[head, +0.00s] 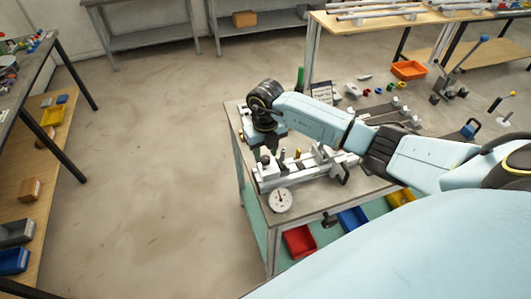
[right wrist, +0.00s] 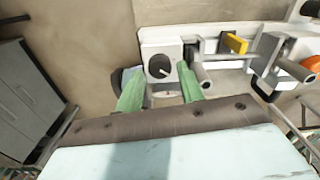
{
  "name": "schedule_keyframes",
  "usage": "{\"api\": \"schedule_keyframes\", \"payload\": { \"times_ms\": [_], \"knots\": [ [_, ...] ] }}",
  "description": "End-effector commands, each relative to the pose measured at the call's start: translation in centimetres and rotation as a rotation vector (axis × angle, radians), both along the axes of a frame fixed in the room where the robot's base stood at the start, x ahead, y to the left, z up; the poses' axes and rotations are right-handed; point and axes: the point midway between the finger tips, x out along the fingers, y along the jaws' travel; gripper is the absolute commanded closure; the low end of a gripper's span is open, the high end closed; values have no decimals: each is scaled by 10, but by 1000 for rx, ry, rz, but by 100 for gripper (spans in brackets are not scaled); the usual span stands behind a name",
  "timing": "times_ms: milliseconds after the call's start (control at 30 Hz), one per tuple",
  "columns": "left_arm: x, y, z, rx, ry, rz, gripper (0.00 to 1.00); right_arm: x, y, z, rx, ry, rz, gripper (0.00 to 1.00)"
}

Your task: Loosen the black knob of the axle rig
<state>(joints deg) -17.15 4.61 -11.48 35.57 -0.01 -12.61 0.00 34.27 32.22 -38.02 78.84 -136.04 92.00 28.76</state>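The axle rig (head: 312,168) is a pale grey and white frame with clamps, standing near the front left corner of the workbench. In the right wrist view its white end block (right wrist: 147,45) carries a round black part (right wrist: 158,68), which looks like the black knob. My right gripper (head: 271,149) points down over the rig's left end. Its green fingers (right wrist: 158,75) are apart, with the black part seen in the gap between them. Whether they touch it cannot be told. In the head view my gripper partly hides that end. My left gripper is not in view.
A round white dial gauge (head: 280,200) is at the workbench's front edge. A small sign (head: 322,91) and several small parts stand behind my right arm. Red (head: 299,242) and blue (head: 352,220) bins are on the lower shelf. The floor to the left is clear.

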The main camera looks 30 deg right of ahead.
Motion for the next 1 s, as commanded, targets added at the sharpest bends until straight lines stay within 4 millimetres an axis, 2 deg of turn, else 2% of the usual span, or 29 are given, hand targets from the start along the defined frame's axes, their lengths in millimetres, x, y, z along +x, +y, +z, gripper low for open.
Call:
{"api": "schedule_keyframes", "payload": {
  "times_ms": [200, 467, 733, 1000],
  "knots": [
    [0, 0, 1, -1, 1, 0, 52, 0, 0, -17, 1, 0, 0, 62],
    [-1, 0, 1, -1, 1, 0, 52, 0, 0, -18, 1, -1, 1, 62],
    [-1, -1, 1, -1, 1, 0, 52, 0, 0, -18, 1, -1, 1, 94],
    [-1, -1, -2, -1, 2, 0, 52, 0, 0, -18, -1, -2, 40, 94]
  ]
}}
